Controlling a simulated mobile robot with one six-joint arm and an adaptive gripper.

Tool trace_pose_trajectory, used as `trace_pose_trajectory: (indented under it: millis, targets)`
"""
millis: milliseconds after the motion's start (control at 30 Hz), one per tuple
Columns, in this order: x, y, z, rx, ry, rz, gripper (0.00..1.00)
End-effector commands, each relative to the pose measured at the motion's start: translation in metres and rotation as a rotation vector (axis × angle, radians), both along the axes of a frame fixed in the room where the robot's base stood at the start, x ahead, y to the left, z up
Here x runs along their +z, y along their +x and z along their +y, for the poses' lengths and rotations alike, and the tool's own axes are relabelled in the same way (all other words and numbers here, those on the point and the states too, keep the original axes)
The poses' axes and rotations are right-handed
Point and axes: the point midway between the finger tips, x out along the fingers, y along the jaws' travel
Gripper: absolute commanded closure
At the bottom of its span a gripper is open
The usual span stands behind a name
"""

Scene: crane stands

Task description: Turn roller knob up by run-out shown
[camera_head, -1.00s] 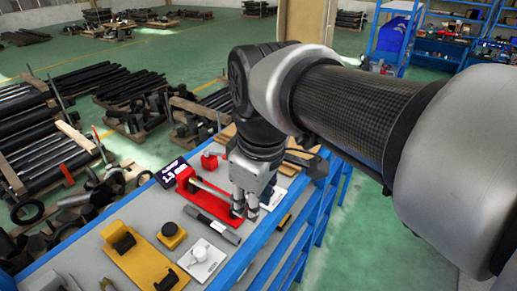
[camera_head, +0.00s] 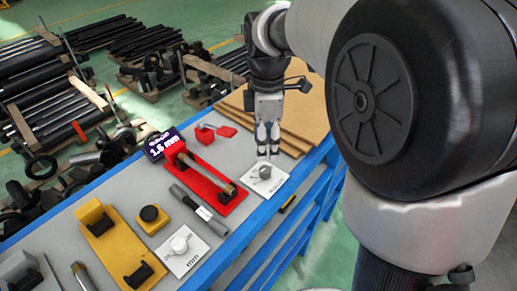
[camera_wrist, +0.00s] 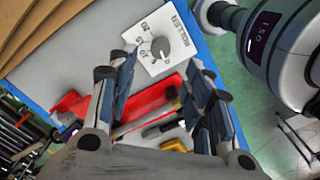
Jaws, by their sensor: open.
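The roller knob (camera_head: 265,171) is a small grey knob on a white plate (camera_head: 268,186) near the table's right edge. In the wrist view the dark knob (camera_wrist: 160,47) sits on its plate marked ROLLER (camera_wrist: 172,62), with a number scale around it; its exact setting is too small to read. My gripper (camera_head: 268,152) points down just above and behind the knob. In the wrist view its open fingers (camera_wrist: 157,78) stand apart with nothing between them, and the knob lies beyond the tips. A dark display (camera_head: 165,145) reads 1.5 mm.
A red stand (camera_head: 222,198) holding a shaft is left of the knob plate. A dark cylinder (camera_head: 198,208), a second white knob plate (camera_head: 182,262) and a yellow stand (camera_head: 105,240) lie nearer. Brown boards (camera_head: 300,115) lie behind my gripper.

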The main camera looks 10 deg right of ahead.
Motion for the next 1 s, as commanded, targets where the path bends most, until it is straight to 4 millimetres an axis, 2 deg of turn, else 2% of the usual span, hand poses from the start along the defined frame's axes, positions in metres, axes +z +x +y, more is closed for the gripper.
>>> trace_pose_trajectory:
  millis: [33, 200, 400, 600, 867, 1000]
  targets:
    - [-0.012, -0.002, 0.0, 0.0, 0.0, 0.005, 0.54]
    - [-0.048, -0.001, 0.0, -0.001, 0.0, 0.004, 0.54]
    - [-0.078, -0.001, 0.0, -0.001, 0.0, 0.002, 0.54]
    - [-0.091, -0.001, 0.0, -0.001, 0.0, 0.0, 0.54]
    - [-0.092, 0.0, 0.0, -0.001, 0.0, -0.001, 0.54]
    - [-0.092, 0.0, 0.0, -0.001, 0.0, -0.001, 0.63]
